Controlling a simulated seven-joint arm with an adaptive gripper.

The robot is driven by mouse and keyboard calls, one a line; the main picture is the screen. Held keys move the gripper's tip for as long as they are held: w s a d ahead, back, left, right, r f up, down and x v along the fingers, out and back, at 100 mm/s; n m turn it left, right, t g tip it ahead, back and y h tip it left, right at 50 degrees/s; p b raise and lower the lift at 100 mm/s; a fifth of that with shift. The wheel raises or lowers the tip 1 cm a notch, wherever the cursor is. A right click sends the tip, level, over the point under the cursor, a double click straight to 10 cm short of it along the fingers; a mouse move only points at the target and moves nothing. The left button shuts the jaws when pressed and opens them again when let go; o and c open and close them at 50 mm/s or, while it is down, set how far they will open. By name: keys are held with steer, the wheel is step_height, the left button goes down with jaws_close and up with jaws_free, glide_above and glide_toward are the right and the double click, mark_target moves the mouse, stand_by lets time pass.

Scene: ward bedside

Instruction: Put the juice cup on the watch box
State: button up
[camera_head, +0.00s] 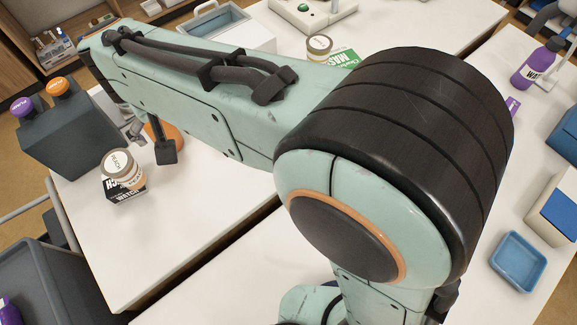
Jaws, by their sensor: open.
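A small cup (118,167) with a brown-and-white wall and a pale lid, lettered with what looks like "PEACH", stands upright on a small black box (128,192). The white lettering on the box, partly readable, suits the watch box. The cup appears to rest on the box top. My gripper (151,143) is just behind and to the right of the cup, open, with one dark finger hanging clear on the right. It seems apart from the cup. The other finger is partly hidden by the arm and hard to make out.
An orange round thing (176,136) lies behind my gripper, partly hidden. A similar jar (319,45) and green box (346,58) are behind my arm. The white table (190,215) is clear in front.

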steer(key=s+d+m+g+h, duration=0.1)
steer(key=s+d+m, duration=0.2)
steer(key=d, duration=1)
steer(key=s+d+m+g+h, duration=0.1)
steer(key=s+d+m, duration=0.1)
steer(key=d, duration=1)
steer(key=s+d+f+m+g, duration=0.1)
steer(key=s+d+f+m, duration=0.1)
steer(key=s+d, duration=0.3)
steer(key=s, duration=0.4)
steer(key=shift+d+m+y, duration=0.25)
steer(key=shift+m+y, duration=0.05)
steer(key=shift+m, duration=0.1)
steer(key=shift+o, duration=0.5)
steer(key=shift+w, duration=0.15)
